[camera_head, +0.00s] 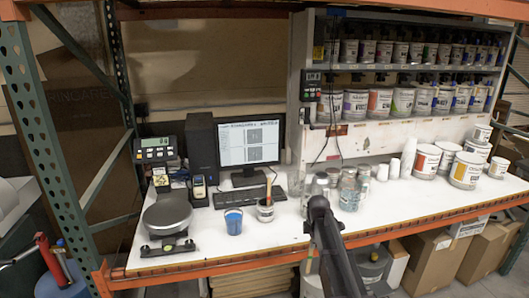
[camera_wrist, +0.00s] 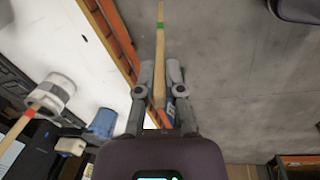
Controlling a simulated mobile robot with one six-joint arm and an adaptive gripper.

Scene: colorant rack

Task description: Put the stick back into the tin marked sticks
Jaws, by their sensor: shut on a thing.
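My gripper (camera_wrist: 160,82) is shut on a pale wooden stick (camera_wrist: 160,48) with a green band, seen in the wrist view. The stick runs lengthwise between the fingers and sticks out past the tips. The gripper is beyond the bench's orange front edge, over the grey floor. A small tin (camera_head: 265,212) with a stick in it stands on the white bench in the head view. It also shows at the left of the wrist view (camera_wrist: 58,88), with a red-banded stick leaning out. I cannot read its label. My gripper is apart from it.
A blue cup (camera_head: 233,222) stands left of the tin, beside a scale (camera_head: 167,215). A keyboard (camera_head: 236,198) lies behind. Clear jars (camera_head: 349,196) and paint tins (camera_head: 425,160) stand to the right. The orange bench edge (camera_head: 215,259) runs along the front.

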